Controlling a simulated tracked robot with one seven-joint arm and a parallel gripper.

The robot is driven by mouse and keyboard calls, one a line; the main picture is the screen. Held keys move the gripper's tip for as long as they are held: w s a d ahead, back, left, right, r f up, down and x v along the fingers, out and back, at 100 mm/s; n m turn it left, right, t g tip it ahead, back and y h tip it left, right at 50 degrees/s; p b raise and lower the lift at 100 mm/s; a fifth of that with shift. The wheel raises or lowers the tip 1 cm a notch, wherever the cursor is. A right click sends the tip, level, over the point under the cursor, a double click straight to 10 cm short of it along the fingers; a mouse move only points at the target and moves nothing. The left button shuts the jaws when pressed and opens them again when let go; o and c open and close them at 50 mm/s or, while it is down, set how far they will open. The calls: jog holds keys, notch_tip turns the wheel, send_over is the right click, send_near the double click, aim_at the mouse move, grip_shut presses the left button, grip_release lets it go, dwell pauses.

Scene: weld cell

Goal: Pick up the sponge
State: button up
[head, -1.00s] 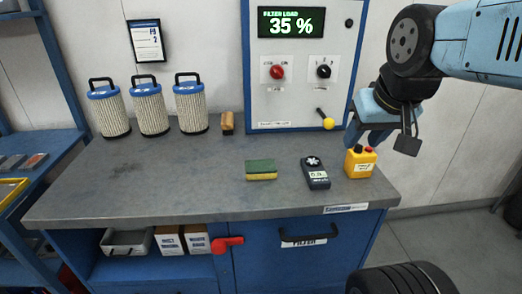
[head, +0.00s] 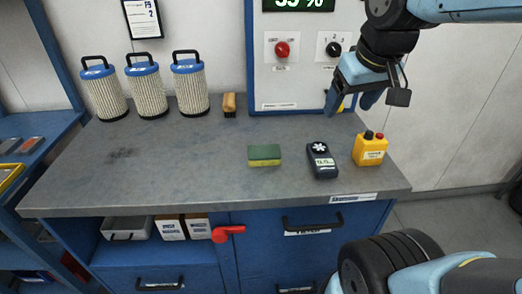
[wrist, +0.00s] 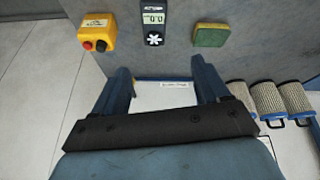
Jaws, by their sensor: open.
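The sponge (head: 264,155), green on top with a yellow lower layer, lies flat on the grey workbench (head: 190,180), left of a dark handheld meter. It also shows at the upper right of the wrist view (wrist: 211,35), beyond the fingertips. My gripper (head: 350,102) is up at the right, in front of the control panel and above the back of the bench. In the wrist view its two blue fingers (wrist: 164,82) are spread wide with nothing between them. The sponge is apart from the gripper.
The dark meter (head: 322,160) stands close right of the sponge, and a yellow button box (head: 370,149) is farther right. A wooden-handled brush (head: 229,105) and several filter cartridges (head: 146,88) stand along the back. The bench is clear left of the sponge.

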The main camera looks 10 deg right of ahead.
jog(key=o, duration=0.4)
jog(key=w+a+n+g, duration=0.1)
jog(key=w+a+n, duration=0.1)
jog(key=w, duration=0.1)
jog(key=w+a+f+n+g, duration=0.1)
jog(key=w+a+n, duration=0.2)
jog(key=w+a+f+n+g+h, duration=0.1)
jog(key=w+a+n, duration=0.2)
jog(key=shift+w+a+f, duration=0.1)
jog(key=shift+w, duration=0.1)
jog(key=n+g+h, duration=0.2)
jog(key=n+h, duration=0.1)
jog(key=n, duration=0.4)
send_near(263, 151)
jog(key=v, duration=0.5)
jog(key=shift+n+h, duration=0.3)
jog(key=x, duration=1.3)
jog(key=shift+a+f, duration=0.1)
jog(key=shift+f, duration=0.3)
jog(key=shift+f, duration=0.25)
jog(key=c, duration=1.1)
